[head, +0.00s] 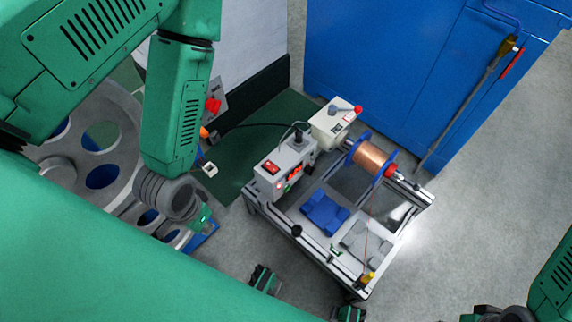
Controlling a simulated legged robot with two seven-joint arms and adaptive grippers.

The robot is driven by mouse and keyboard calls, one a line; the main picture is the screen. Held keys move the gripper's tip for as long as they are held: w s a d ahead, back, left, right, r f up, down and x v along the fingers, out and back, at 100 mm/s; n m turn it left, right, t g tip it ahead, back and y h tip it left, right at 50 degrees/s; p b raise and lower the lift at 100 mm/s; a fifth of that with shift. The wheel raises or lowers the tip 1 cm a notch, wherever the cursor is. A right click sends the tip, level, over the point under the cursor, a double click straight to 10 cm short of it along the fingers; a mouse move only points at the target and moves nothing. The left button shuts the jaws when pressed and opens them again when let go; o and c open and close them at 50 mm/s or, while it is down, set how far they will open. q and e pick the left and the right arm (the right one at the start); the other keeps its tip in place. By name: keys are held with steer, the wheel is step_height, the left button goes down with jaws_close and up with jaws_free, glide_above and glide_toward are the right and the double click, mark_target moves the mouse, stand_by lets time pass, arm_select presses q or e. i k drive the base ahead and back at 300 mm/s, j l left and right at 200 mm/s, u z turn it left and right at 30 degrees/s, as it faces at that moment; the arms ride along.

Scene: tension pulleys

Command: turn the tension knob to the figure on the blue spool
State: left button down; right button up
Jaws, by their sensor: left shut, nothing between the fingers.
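The blue spool (388,156), with blue flanges and copper-coloured wire, lies on its axle at the far right of the bench frame. No figure on it is readable from here. A grey control box (265,187) at the bench's left corner has a red switch and a red display too small to read. A black knob-like part (298,135) stands on its top; I cannot tell whether it is the tension knob. My left gripper (200,215) is shut and empty, left of the box and apart from it. My right gripper is not clearly shown.
A second pale box (328,127) carries a red-tipped lever. Blue (325,211) and grey (366,242) blocks lie in the bench frame. A large grey holed structure (65,150) stands left. A blue cabinet (400,70) stands behind. Floor right of the bench is clear.

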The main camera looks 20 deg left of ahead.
mark_target(309, 169)
steer(key=k+l+u, duration=0.15)
steer(key=l, duration=0.35)
steer(key=k+l+u, duration=0.2)
steer(key=l, duration=0.35)
steer(key=k+l+u, duration=0.15)
steer(key=l, duration=0.3)
steer(key=k+l+u, duration=0.2)
steer(key=k+l, duration=0.15)
steer(key=k+l+u, duration=0.15)
steer(key=k+l, duration=0.15)
steer(key=l, duration=0.2)
